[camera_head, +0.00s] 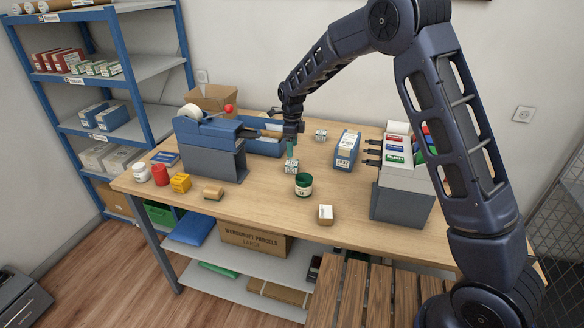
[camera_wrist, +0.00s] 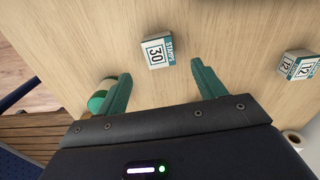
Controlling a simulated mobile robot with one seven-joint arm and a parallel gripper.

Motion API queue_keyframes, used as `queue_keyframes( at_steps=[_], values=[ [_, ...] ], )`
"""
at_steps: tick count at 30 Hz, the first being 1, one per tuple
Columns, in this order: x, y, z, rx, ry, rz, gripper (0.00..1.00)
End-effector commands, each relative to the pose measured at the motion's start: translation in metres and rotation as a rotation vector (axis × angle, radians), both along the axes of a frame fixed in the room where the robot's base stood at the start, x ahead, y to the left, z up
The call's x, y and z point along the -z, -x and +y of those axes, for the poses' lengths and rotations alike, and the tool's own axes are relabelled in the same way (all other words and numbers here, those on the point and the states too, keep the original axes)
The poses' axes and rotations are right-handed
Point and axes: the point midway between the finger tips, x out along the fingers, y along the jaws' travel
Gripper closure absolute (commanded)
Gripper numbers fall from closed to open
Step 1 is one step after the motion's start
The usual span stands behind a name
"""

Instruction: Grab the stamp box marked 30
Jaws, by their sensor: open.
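The stamp box marked 30 (camera_wrist: 158,52) is a small white and teal box. In the wrist view it lies just beyond and between my fingertips, apart from both. In the head view what appears to be the same box (camera_head: 291,167) sits on the table just below my gripper (camera_head: 292,149). My gripper, with teal fingers, also shows in the wrist view (camera_wrist: 161,76); it is open and empty. A similar stamp box marked 12 (camera_wrist: 300,66) lies to the right in the wrist view. It seems to be the small box farther back in the head view (camera_head: 320,135).
A dark green jar (camera_head: 303,185) stands close in front of the box. A small white-topped box (camera_head: 325,214) is nearer the front edge. A blue tape dispenser (camera_head: 208,130) is left, a blue labelled box (camera_head: 346,150) right, a grey rack (camera_head: 403,195) farther right.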

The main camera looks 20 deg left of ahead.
Motion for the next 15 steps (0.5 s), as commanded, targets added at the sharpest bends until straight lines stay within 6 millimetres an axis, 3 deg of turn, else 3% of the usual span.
queue_keyframes(
  at_steps=[6,15],
  values=[
    [0.030,0.000,0.000,-0.001,0.001,0.002,0.31],
    [0.052,0.001,0.000,-0.002,0.001,0.002,0.31]
  ],
)
